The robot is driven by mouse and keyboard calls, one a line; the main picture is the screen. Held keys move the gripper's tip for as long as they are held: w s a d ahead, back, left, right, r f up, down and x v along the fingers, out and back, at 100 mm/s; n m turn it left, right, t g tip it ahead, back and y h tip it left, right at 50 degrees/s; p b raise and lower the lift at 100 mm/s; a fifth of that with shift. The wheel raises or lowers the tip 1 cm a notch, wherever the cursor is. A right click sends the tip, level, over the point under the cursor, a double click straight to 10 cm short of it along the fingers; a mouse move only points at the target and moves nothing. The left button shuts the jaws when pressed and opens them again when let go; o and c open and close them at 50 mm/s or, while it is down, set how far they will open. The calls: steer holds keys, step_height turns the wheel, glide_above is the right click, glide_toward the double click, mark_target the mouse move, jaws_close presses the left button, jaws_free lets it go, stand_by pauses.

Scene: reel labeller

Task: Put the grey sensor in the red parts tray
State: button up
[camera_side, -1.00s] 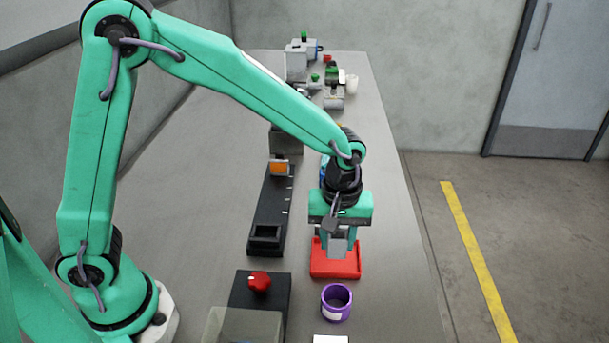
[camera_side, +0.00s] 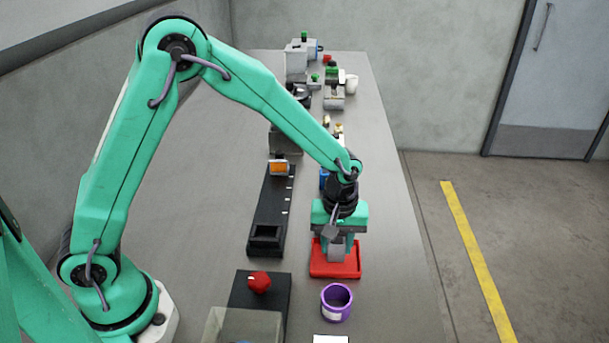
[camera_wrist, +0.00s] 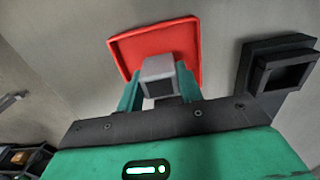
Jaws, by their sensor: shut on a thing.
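The red parts tray (camera_side: 336,269) lies on the grey table toward the near right in the side view. It also shows in the wrist view (camera_wrist: 127,53). My gripper (camera_side: 336,250) points down over the tray and is shut on the grey sensor (camera_wrist: 158,68), a small block with a dark face. In the side view the sensor (camera_side: 337,253) is between the fingers, low over the tray's back part. I cannot tell whether it touches the tray floor. The fingers also show on both sides of the sensor in the wrist view (camera_wrist: 160,88).
A purple cup (camera_side: 336,303) stands just in front of the tray. A black box with a red knob (camera_side: 260,282) and a long black track (camera_side: 270,210) are to the left. Several parts stand at the table's far end. The table's right edge is close to the tray.

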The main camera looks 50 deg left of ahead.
mark_target(337, 240)
steer(key=shift+f, duration=0.4)
steer(key=o, duration=1)
steer(key=shift+r, duration=0.15)
step_height(337, 240, up, 12)
steer(key=shift+r, duration=0.15)
stand_by(0.5)
